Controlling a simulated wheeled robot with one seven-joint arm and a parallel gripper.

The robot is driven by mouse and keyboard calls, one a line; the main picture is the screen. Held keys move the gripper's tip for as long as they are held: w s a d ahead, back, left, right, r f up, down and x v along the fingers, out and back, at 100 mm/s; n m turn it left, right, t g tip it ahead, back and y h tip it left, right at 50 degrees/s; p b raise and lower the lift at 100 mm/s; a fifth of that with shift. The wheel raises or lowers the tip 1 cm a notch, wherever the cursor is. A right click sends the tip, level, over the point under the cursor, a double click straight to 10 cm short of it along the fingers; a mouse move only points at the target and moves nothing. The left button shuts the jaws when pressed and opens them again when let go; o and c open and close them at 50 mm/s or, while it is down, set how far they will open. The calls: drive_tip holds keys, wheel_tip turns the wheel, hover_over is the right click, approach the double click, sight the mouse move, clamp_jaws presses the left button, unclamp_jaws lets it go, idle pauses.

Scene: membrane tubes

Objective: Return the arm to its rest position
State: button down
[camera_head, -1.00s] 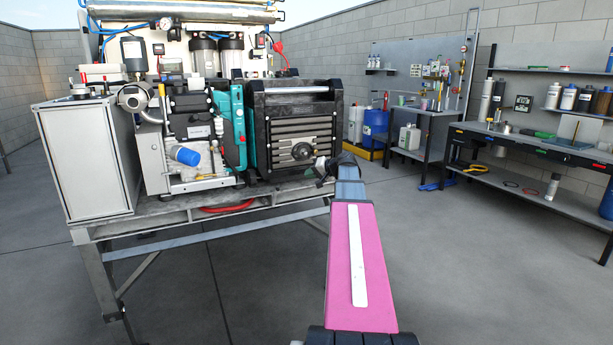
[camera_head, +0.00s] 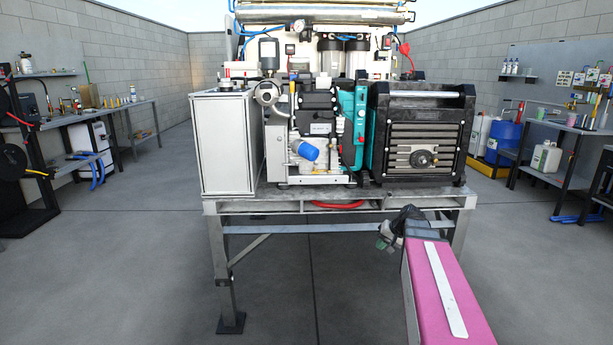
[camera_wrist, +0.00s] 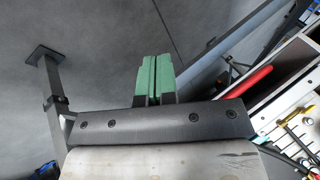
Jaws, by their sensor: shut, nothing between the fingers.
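My gripper (camera_head: 386,240) is in front of the pallet stand's right side in the head view, at the far end of my pink arm. It appears small and partly hidden by my own wrist. In the wrist view its two green fingers (camera_wrist: 153,80) lie together with nothing between them. The membrane tubes (camera_head: 325,13) lie across the top of the machine, well above and behind my gripper.
The stand (camera_head: 340,201) carries a white cabinet (camera_head: 227,145), a pump unit (camera_head: 318,130) and a black-framed unit (camera_head: 418,135). Workbenches stand along the left (camera_head: 75,118) and right sides. The floor (camera_head: 280,270) in front is clear.

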drive_tip(key=s+a+f+n+g+h, duration=0.1)
drive_tip(key=s+a+f+g+h, duration=0.15)
drive_tip(key=s+a+f, duration=0.45)
drive_tip(key=s+a+f+n+g+h, duration=0.25)
drive_tip(key=s+f, duration=0.25)
drive_tip(key=s, duration=0.5)
drive_tip(key=w+d+r+m+t+y, duration=0.25)
drive_tip(key=w+d+r, duration=0.35)
drive_tip(key=w, duration=0.4)
drive_tip(key=w+d+r+m+t+y, duration=0.2)
drive_tip(key=w+d+r+t+y, duration=0.15)
drive_tip(key=w+d+r, duration=0.4)
drive_tip(key=w+d+r+m+t+y, duration=0.1)
drive_tip(key=w+d+r+t+y, duration=0.15)
drive_tip(key=w+d+r, duration=0.4)
drive_tip(key=w+d+r+m+t+y, duration=0.1)
drive_tip(key=w+d+r+t, duration=0.2)
drive_tip(key=d+r, duration=0.65)
drive_tip(key=s+a+x, duration=0.1)
drive_tip(key=x, duration=1.2)
drive_tip(key=shift+s+a+f+h, duration=0.3)
drive_tip(key=shift+s+f+h, duration=0.05)
drive_tip(key=shift+s+f, duration=0.05)
